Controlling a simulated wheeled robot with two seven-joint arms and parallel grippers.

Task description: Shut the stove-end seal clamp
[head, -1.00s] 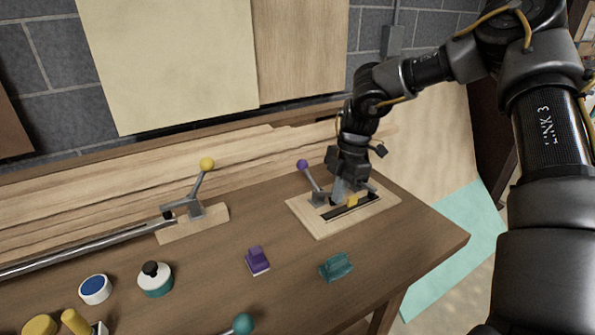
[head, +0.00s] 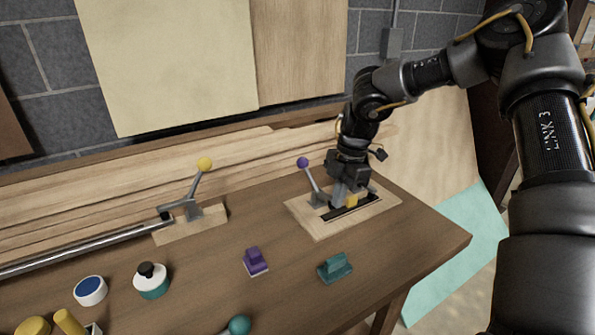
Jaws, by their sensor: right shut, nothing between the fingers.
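A toggle clamp with a purple ball on its raised lever (head: 311,181) stands on a light wooden board (head: 318,228) with a dark slot, at the right of the bench. A second clamp with a yellow ball and raised lever (head: 197,187) stands on a wooden block at the left, by a long metal bar. A teal ball handle (head: 239,325) is cut off at the bottom edge. I cannot tell which is the stove-end clamp. My right gripper (head: 340,201) is shut and empty, pointing down over the slotted board, right of the purple-ball lever. My left gripper is out of view.
A purple block (head: 256,261), a teal block (head: 335,267), a white-and-teal pot (head: 152,282) and a blue-topped disc (head: 90,290) lie on the bench (head: 205,280). Its front-right edge is clear.

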